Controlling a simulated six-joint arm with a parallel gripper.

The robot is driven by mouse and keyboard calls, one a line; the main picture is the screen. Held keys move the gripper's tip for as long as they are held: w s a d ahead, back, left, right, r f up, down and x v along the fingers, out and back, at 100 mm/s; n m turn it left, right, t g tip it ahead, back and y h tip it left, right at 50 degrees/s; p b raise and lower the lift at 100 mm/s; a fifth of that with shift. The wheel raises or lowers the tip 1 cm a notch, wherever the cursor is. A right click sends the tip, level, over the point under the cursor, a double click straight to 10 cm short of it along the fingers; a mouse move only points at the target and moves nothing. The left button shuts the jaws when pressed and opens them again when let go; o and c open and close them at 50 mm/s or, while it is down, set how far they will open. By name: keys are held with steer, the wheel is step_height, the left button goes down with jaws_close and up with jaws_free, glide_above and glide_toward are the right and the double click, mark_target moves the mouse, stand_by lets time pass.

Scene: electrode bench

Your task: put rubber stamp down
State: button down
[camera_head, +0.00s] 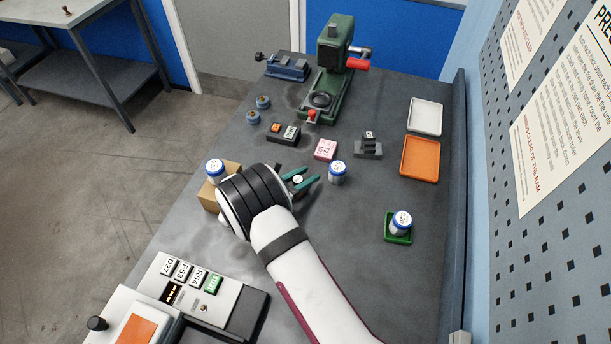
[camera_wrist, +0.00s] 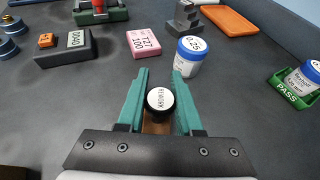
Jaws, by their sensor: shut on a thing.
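The rubber stamp (camera_wrist: 160,101) shows in the wrist view as a round black knob with a white lettered top and a brown part below it. It is between the green fingers of my gripper (camera_wrist: 158,88), which are shut on it. In the head view my gripper (camera_head: 301,181) is over the middle of the bench, with the stamp's pale top (camera_head: 297,179) between the fingers. The stamp's underside is hidden, so I cannot tell whether it touches the bench.
A blue-lidded jar (camera_head: 337,172) stands close to the right of my gripper. Another jar (camera_head: 401,222) sits in a green PASS tray (camera_head: 398,240). A pink block (camera_head: 325,149) and a grey slotted holder (camera_head: 368,147) are behind. Bare bench lies at front right.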

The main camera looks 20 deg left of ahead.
steer(key=shift+f, duration=0.25)
steer(key=c, duration=0.6)
jaws_free()
